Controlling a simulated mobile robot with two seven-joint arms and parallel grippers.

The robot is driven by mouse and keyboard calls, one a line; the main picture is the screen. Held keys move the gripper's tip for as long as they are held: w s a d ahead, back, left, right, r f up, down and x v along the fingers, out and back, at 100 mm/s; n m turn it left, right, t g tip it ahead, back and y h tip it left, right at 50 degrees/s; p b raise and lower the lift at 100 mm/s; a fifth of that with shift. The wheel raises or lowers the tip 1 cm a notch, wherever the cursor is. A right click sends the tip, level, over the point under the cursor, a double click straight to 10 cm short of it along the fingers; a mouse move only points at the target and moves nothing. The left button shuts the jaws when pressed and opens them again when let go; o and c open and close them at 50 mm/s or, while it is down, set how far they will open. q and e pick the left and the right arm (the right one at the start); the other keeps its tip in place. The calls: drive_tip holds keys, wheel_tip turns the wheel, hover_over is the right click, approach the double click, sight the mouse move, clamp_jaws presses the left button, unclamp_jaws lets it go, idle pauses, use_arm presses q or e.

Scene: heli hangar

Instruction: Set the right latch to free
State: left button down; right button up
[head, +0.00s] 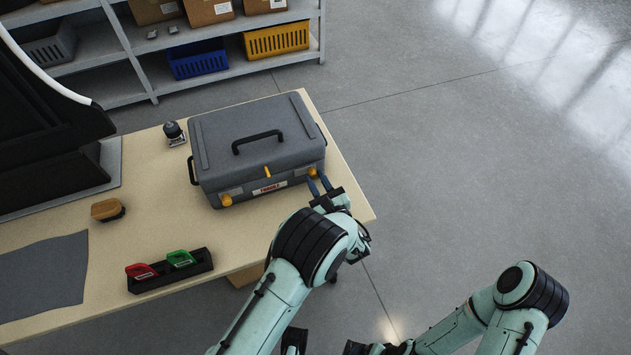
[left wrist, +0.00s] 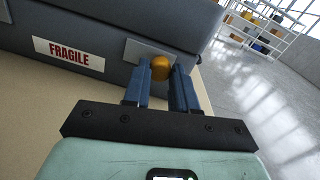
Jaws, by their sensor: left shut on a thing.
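A grey case (head: 260,140) with a black lid handle stands shut on the workbench. Its front has two orange latch knobs: the left latch (head: 226,200) and the right latch (head: 312,172). In the left wrist view, the right latch knob (left wrist: 160,67) sits before a pale plate (left wrist: 137,50). My left gripper (head: 319,184) is at the right latch. In the left wrist view, its blue fingers (left wrist: 164,80) are shut on the knob from both sides. The latch's setting cannot be read. My right arm is at lower right; its fingers do not show.
The workbench (head: 240,235) also holds a tray (head: 170,272) with red and green items, a wooden-topped brush (head: 107,209) and a small dark device (head: 174,133). A shelf with bins (head: 198,60) stands behind. The floor on the right is clear.

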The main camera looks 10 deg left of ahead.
use_arm(q)
drive_tip(key=c, duration=0.9)
unclamp_jaws()
drive_tip(key=shift+w+d, duration=0.1)
drive_tip(key=shift+d, duration=0.2)
drive_tip(key=v, duration=1.3)
drive_tip(key=shift+d, duration=0.1)
